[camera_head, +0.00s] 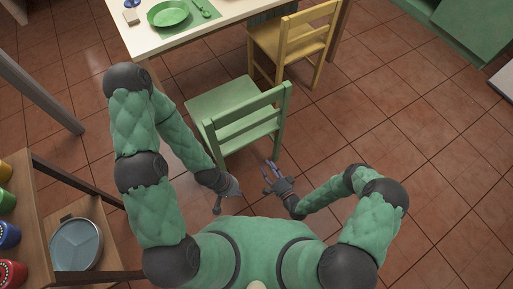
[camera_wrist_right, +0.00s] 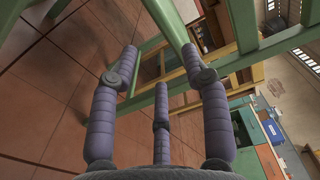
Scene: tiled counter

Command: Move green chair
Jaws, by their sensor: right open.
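The green chair (camera_head: 222,96) stands upright on the tiled floor in the head view, with its slatted backrest toward me and its seat toward the table. My right gripper (camera_head: 268,173) is just below the right side of the backrest. In the right wrist view its fingers (camera_wrist_right: 160,55) are spread open, with green bars of the chair (camera_wrist_right: 244,24) close beyond the fingertips; I cannot tell whether they touch. My left gripper (camera_head: 228,198) is lower and further left, near the chair's left side and apart from it. Its fingers are too small to read.
A white table (camera_head: 225,18) with a green plate (camera_head: 168,13) stands beyond the chair. A yellow chair (camera_head: 293,45) is at the table's right. A wooden shelf (camera_head: 88,207) with jars is at the left. Floor at the right (camera_head: 400,120) is clear.

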